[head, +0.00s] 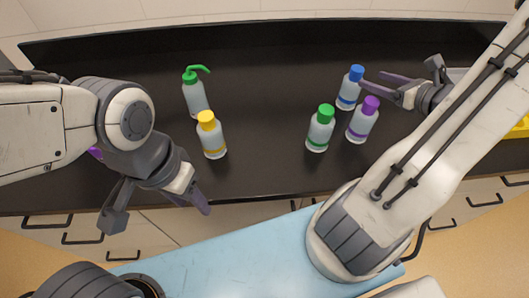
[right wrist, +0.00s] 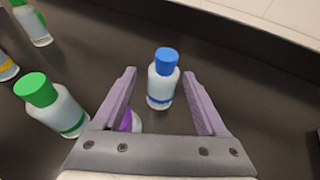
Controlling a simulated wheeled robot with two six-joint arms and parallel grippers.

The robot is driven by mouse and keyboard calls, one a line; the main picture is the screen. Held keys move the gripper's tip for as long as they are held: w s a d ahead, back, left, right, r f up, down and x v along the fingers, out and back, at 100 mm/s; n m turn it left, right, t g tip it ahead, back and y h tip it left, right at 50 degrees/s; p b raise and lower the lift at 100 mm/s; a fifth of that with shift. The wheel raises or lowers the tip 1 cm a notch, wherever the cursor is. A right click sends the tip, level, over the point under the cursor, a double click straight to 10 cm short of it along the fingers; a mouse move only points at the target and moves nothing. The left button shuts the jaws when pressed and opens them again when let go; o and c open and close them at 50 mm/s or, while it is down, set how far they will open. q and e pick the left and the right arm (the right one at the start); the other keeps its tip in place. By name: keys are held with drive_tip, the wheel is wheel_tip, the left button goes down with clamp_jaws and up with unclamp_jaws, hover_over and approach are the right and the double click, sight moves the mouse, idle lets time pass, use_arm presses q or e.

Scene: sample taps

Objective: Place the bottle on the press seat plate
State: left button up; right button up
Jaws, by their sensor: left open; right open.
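The task's bottle is not singled out by colour. A blue-capped bottle (head: 348,93) stands upright on the dark counter; in the right wrist view (right wrist: 162,84) it stands between and beyond my right fingers. My right gripper (head: 376,81) is open and empty beside it, with no clear contact. A purple-capped bottle (head: 361,124) stands just in front, mostly hidden by the gripper in the wrist view. A green-capped bottle (head: 319,132) and a yellow-capped bottle (head: 211,138) also stand upright. My left gripper (head: 198,198) is open over the counter's front edge. I cannot identify the press seat plate.
A wash bottle with a green nozzle (head: 195,97) stands behind the yellow-capped bottle. A yellow object (head: 519,128) shows at the right edge, partly behind my right arm. The counter (head: 265,100) is clear between the left and right bottle groups.

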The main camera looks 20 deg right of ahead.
drive_tip(key=s+a+n+g+y, duration=0.1)
drive_tip(key=a+n+g+y, duration=0.3)
drive_tip(key=a+n, duration=0.8)
drive_tip(key=s+a+n+g+y, duration=0.15)
drive_tip(key=a+n+g, duration=0.45)
drive_tip(key=a, duration=1.1)
drive_tip(key=s+a+n+g+h, duration=0.4)
drive_tip(key=s+a+n+h, duration=0.3)
drive_tip(key=n, duration=1.4)
drive_tip(key=s+a, duration=0.3)
drive_tip(key=s, duration=0.3)
drive_tip(key=shift+s+f+n, duration=0.25)
drive_tip(key=shift+s+n, duration=0.1)
drive_tip(key=shift+n, duration=0.05)
drive_tip(key=shift+o, duration=0.6)
drive_tip(key=shift+s+a+r+n, duration=0.1)
drive_tip(key=shift+a+n, duration=0.15)
drive_tip(key=shift+n, duration=0.35)
